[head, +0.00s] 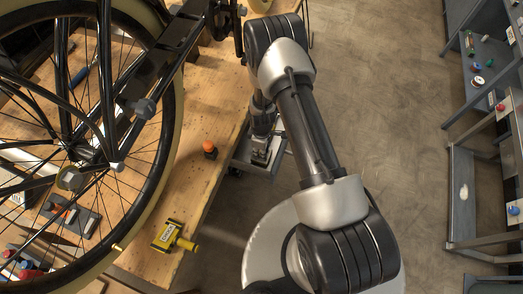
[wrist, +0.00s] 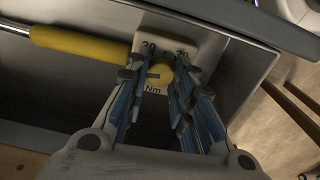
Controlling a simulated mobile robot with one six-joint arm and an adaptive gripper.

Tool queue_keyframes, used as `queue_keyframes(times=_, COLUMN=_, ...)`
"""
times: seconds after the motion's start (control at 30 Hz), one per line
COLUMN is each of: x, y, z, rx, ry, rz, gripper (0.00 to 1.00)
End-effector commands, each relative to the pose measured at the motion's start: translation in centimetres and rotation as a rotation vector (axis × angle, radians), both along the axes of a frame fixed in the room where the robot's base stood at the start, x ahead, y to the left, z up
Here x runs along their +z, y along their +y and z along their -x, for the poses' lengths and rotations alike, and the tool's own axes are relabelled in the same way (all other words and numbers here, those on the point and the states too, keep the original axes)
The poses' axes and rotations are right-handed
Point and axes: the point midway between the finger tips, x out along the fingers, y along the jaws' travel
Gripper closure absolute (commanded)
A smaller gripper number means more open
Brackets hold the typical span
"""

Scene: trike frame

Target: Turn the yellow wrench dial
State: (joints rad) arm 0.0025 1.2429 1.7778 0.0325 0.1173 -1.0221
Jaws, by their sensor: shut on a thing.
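The yellow wrench dial (wrist: 160,75) is a small round yellow knob with a dark slot. It sits on a pale plate (wrist: 158,45) marked with numbers and "Nm" in the wrist view. My gripper (wrist: 158,68) has one blue-padded finger on each side of the dial and is shut on it. The fingers hide the dial's sides and part of the scale. A yellow handle (wrist: 80,43) with a metal rod end reaches left from the plate. In the head view the dial is not distinguishable; my arm covers much of that area.
A grey metal tray wall (wrist: 245,65) runs along the right in the wrist view. In the head view, a wooden bench (head: 215,110) holds a large spoked wheel (head: 165,140), an orange-capped item (head: 209,148) and a yellow tool (head: 168,236). Shelving (head: 470,160) stands right; open floor lies between.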

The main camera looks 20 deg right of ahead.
Motion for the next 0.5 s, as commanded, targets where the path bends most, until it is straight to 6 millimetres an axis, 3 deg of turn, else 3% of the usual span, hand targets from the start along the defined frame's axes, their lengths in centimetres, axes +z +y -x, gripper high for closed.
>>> queue_keyframes(times=0.5, x=-0.08, y=-0.03, z=0.01, rx=-0.492, ry=-0.005, rz=-0.007, gripper=1.0)
